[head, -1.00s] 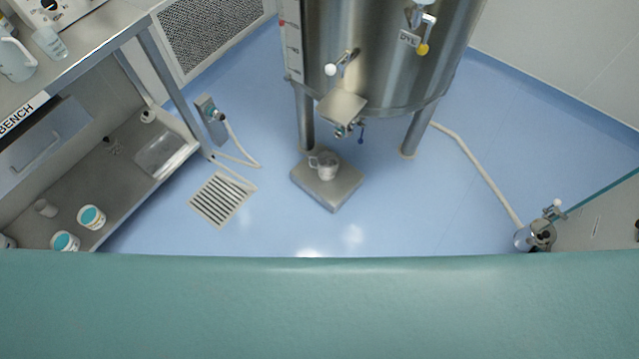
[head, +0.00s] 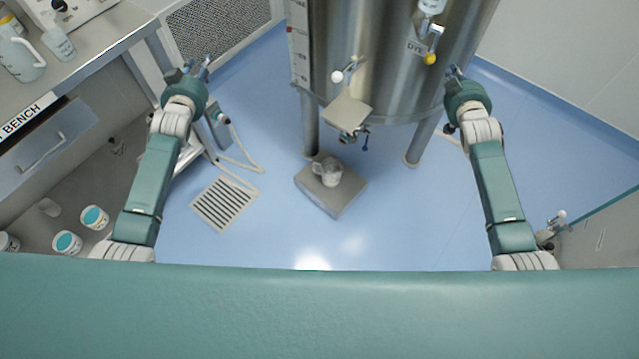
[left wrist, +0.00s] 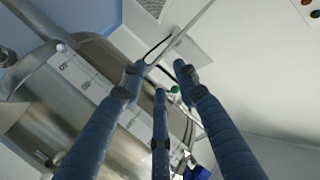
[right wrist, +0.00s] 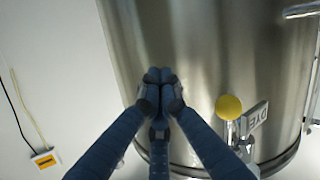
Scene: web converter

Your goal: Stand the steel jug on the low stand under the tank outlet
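The small steel jug (head: 331,173) stands upright on the low stand (head: 340,202) in the head view, its handle to the left. The tank (head: 385,65) rises behind on legs. Its outlet (head: 350,134), with a blue-handled valve, hangs just above and behind the jug in the picture; I cannot tell whether the jug is exactly beneath it. My left gripper (head: 203,68) is raised left of the tank; the left wrist view shows its fingers (left wrist: 160,75) spread and empty. My right gripper (head: 453,70) is raised by the tank's right side; its fingertips (right wrist: 160,77) meet with nothing between them.
A bench (head: 105,40) with a white jug (head: 20,55) is at left; teal-lidded tubs (head: 95,217) sit on its lower shelf. A floor drain (head: 225,202) and hose (head: 238,163) lie left of the stand. Blue floor in front is clear.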

